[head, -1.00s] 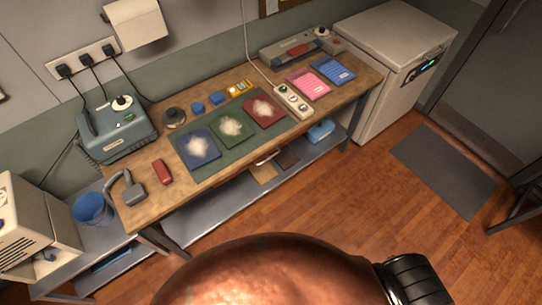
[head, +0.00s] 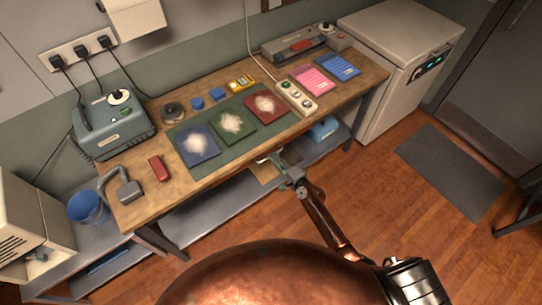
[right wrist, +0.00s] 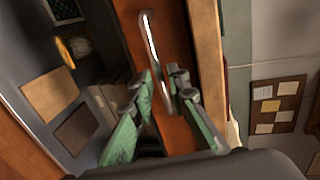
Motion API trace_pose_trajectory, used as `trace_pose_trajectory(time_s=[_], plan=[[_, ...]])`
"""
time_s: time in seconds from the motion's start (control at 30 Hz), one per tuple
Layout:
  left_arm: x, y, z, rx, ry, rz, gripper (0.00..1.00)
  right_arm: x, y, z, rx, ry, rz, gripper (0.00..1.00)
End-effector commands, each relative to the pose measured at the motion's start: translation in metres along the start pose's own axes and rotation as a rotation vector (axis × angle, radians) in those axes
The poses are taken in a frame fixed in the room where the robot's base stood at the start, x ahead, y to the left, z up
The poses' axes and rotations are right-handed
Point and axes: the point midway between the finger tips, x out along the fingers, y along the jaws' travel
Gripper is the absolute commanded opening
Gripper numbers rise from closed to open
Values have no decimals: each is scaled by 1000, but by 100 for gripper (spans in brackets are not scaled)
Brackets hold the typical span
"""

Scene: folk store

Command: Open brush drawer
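The brush drawer's wooden front (right wrist: 178,40) shows in the right wrist view, under the table edge, with a silver bar handle (right wrist: 152,42). The drawer looks shut. My right gripper (right wrist: 165,82) is open, its green fingers on either side of the handle's lower part; I cannot tell whether they touch it. In the head view my right gripper (head: 283,165) is at the table's front edge, beside the handle (head: 264,157), and partly covers the drawer area. My left gripper is not in view.
The wooden table (head: 215,177) bears a green mat with three coloured patches, a power strip (head: 297,97) and a red block (head: 157,168). A lower shelf (head: 215,203) holds a blue box (head: 323,128). A white cabinet (head: 398,50) stands at the right. The floor in front is free.

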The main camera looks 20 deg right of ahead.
Motion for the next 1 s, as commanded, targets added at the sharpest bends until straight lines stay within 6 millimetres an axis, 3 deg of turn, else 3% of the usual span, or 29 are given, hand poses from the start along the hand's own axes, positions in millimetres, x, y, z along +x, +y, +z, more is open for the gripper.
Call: trace_pose_trajectory(time_s=[0.1, 0.3, 0.6, 0.8, 1.0], plan=[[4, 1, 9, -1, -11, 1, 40, 19, 1, 0, 0, 0, 0, 15], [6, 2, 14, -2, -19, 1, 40, 34, 2, 0, -1, 0, 2, 15], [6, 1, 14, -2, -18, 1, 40, 35, 1, 0, -2, 0, 2, 15], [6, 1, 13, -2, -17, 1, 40, 35, 1, 0, -2, 0, 2, 1], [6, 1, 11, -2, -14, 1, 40, 35, 2, 0, -2, 0, 2, 0]])
